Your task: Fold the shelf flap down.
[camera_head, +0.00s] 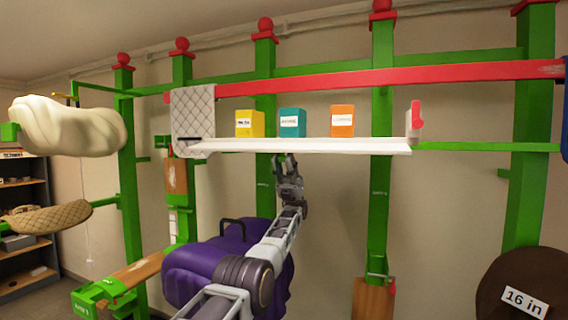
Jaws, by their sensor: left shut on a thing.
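The white shelf flap (330,147) stands out level between the green posts, with a yellow box (249,124), a teal box (292,123) and an orange box (342,121) on it. My left gripper (285,160) reaches up from below, its fingertips at the flap's underside left of its middle. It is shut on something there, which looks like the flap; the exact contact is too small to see. A red upright piece (415,116) stands at the flap's right end. My right gripper is out of view.
A grey quilted cloth (193,118) hangs at the flap's left end. A purple padded thing with a black handle (205,265) is below, partly behind my left arm. A cream pad (65,127) juts out at left. A brown disc (500,270) marked "16 in" is at lower right.

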